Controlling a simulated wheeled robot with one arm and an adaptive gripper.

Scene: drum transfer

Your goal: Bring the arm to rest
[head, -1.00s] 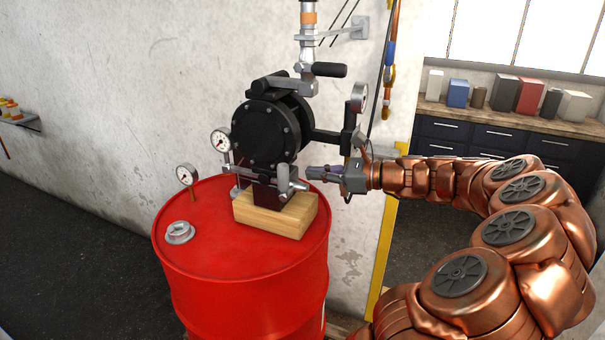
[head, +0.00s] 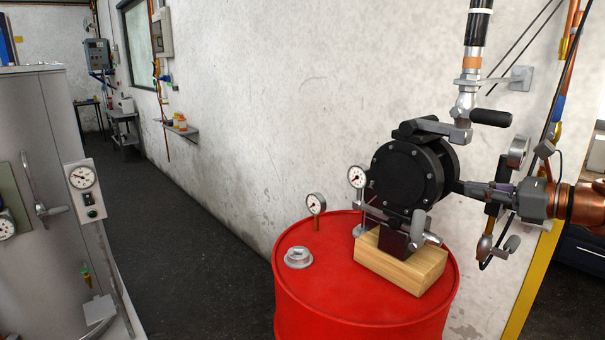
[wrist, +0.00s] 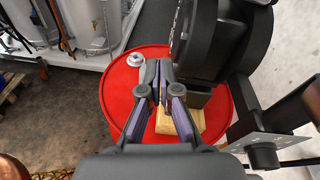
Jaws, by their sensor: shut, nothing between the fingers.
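My gripper (head: 468,188) is at the right of the black pump (head: 408,176) in the head view. Its fingers point left at the pump, and I cannot tell whether they touch it. In the wrist view the fingers (wrist: 158,72) are together with nothing between them, over the red drum top. My copper arm (head: 588,203) runs off the right edge of the head view, so most of it is hidden. The pump stands on a wooden block (head: 400,264) on the red drum (head: 360,318).
A silver bung cap (head: 299,258) and a gauge (head: 316,204) are on the drum top. A vertical pipe (head: 473,55) and valve handle (head: 490,117) rise above the pump. A grey cabinet (head: 42,120) stands at left. The floor (head: 195,270) between cabinet and drum is clear.

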